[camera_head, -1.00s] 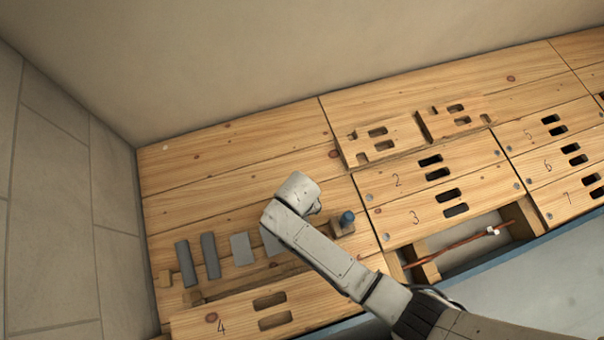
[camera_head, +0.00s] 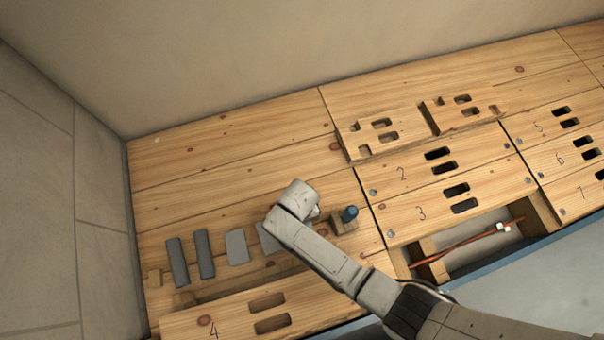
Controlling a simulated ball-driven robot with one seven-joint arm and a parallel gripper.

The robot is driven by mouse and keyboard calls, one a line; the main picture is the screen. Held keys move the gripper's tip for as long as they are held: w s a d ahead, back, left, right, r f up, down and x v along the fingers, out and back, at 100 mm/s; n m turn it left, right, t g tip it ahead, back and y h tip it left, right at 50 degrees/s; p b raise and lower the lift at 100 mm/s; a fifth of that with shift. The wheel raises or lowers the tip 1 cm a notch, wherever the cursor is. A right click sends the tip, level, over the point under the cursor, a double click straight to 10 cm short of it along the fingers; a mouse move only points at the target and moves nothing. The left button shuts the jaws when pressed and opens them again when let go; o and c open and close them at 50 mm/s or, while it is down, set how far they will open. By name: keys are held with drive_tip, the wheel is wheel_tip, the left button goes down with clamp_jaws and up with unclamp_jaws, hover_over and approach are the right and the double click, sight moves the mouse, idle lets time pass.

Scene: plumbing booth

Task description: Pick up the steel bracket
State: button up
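Several flat grey metal pieces lie in a row on the wooden bench at the left. Two are long dark bars, the left bar (camera_head: 177,262) and the right bar (camera_head: 204,254). A shorter, lighter grey plate (camera_head: 236,246) lies to their right. Another light grey plate (camera_head: 267,238) is partly covered by my arm. I cannot tell which piece is the steel bracket. My arm's end is above the bench, right of the last plate. My gripper's fingers are hidden behind my wrist, so nothing shows of their opening or of anything held.
A blue-topped piece in a small wooden block (camera_head: 345,219) stands close right of my wrist. Slotted wooden panel 4 (camera_head: 230,318) is in front of the plates. An open bay with a copper-coloured pipe (camera_head: 468,243) is at right. Behind the plates the bench (camera_head: 220,170) is clear.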

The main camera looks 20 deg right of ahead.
drive_tip(key=shift+r, duration=0.1)
drive_tip(key=c, duration=1.2)
drive_tip(key=shift+r, duration=0.1)
